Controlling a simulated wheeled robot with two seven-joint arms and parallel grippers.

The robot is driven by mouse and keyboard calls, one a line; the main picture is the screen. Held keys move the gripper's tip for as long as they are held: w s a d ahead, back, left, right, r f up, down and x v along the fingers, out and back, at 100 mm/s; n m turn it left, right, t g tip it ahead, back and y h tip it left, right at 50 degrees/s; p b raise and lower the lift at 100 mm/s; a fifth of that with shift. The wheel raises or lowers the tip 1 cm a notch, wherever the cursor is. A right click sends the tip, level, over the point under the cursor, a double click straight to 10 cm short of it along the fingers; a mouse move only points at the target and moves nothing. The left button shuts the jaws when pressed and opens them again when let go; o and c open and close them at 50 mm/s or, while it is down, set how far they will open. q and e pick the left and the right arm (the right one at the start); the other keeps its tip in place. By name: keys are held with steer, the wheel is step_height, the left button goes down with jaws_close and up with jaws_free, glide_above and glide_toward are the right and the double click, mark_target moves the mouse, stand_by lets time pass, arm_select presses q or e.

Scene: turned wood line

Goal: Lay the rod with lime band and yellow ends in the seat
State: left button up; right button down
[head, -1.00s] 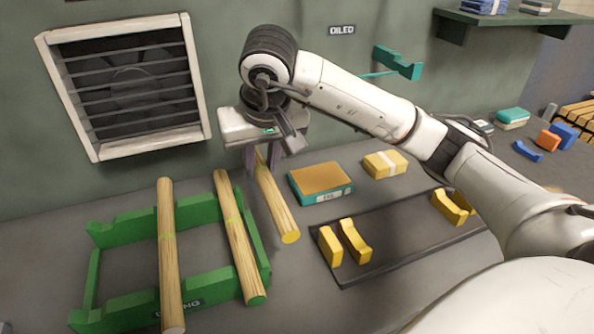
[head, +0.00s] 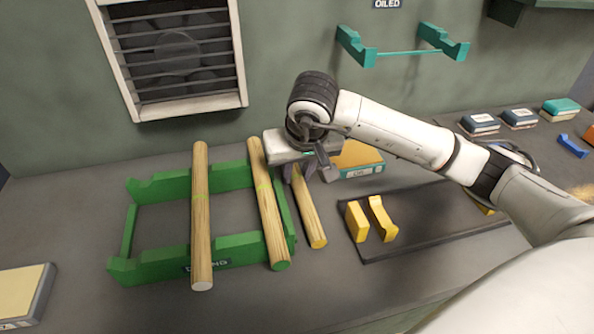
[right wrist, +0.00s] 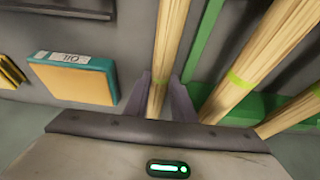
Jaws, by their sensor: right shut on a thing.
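My right gripper (head: 298,175) points down and is shut on a pale wooden rod (head: 309,212) with a yellow near end. Yellow notched pieces (head: 382,218) stand on a dark tray (head: 440,245) to the right; a partly hidden yellow piece (head: 484,208) is behind my arm. I cannot tell which seat is meant. My left gripper is not in view.
The green rack (head: 150,265) bears two lime-banded rods, one white-ended (head: 201,240) and one green-ended (head: 268,215). An orange-topped box (head: 358,160) is close behind the right gripper. Teal brackets (head: 357,46) are on the wall. Bench in front of the tray is clear.

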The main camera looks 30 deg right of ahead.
steer(key=c, duration=1.5)
jaws_free()
steer(key=shift+f, duration=0.1)
steer(key=shift+c, duration=0.2)
steer(key=shift+o, duration=0.3)
